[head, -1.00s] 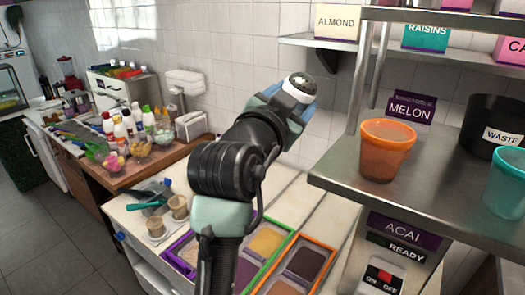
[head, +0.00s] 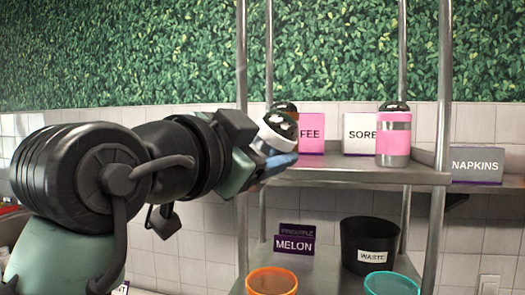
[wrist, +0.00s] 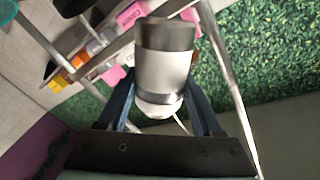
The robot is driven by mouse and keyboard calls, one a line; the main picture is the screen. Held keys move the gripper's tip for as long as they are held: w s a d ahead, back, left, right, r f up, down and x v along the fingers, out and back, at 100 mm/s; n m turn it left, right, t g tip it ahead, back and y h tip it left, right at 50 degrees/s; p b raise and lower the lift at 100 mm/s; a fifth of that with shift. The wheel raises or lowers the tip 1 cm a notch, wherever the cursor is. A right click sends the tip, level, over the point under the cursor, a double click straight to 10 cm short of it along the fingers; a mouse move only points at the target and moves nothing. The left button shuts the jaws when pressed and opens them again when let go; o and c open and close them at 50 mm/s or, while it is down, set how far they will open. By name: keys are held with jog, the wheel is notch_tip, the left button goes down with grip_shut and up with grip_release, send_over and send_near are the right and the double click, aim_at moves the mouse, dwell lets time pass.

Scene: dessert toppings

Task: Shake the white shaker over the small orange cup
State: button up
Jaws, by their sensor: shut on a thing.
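My gripper (head: 262,160) is shut on the white shaker (head: 275,138), which has a dark perforated cap. The shaker is tilted, its capped end towards the upper right in the head view. In the wrist view, the shaker (wrist: 160,70) sits between the two blue fingers of my gripper (wrist: 160,95). The small orange cup (head: 272,283) stands at the bottom of the head view, cut off by the picture edge. The shaker appears higher than the cup and not directly above it in the picture; their distance in depth is hard to tell.
A teal cup (head: 391,285) is right of the orange cup, with a black waste bin (head: 370,246) behind. The upper metal shelf (head: 370,175) holds a pink shaker (head: 393,135) and label signs. Metal posts (head: 436,200) frame the rack near my gripper.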

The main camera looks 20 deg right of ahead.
jog(key=m, duration=0.1)
jog(key=f+m+b, duration=0.1)
jog(key=w+a+f+m+b, duration=0.1)
jog(key=m, duration=0.1)
jog(key=shift+f, duration=0.15)
jog(key=m, duration=0.1)
jog(key=w+m+b, duration=0.1)
jog(key=m, duration=0.1)
jog(key=a+f+m, duration=0.1)
jog(key=shift+w+a+m+b, duration=0.1)
jog(key=shift+w+m+b, duration=0.1)
jog(key=shift+m+b, duration=0.2)
jog(key=shift+w+a+m, duration=0.1)
jog(key=shift+m, duration=0.6)
jog(key=m+b, duration=0.1)
jog(key=m, duration=0.4)
jog(key=shift+f, duration=0.1)
jog(key=m+b, duration=0.1)
jog(key=f+m+b, duration=0.2)
jog(key=shift+s+d+f+b, duration=0.15)
jog(key=shift+s+d+b, duration=0.15)
jog(key=r+m+p, duration=0.1)
jog(key=r+m, duration=0.2)
jog(key=s+d+r+m+p, duration=0.1)
jog(key=m, duration=0.1)
jog(key=shift+r+p, duration=0.3)
notch_tip(320, 180, down, 7)
jog(key=b, duration=0.6)
jog(key=shift+f, duration=0.2)
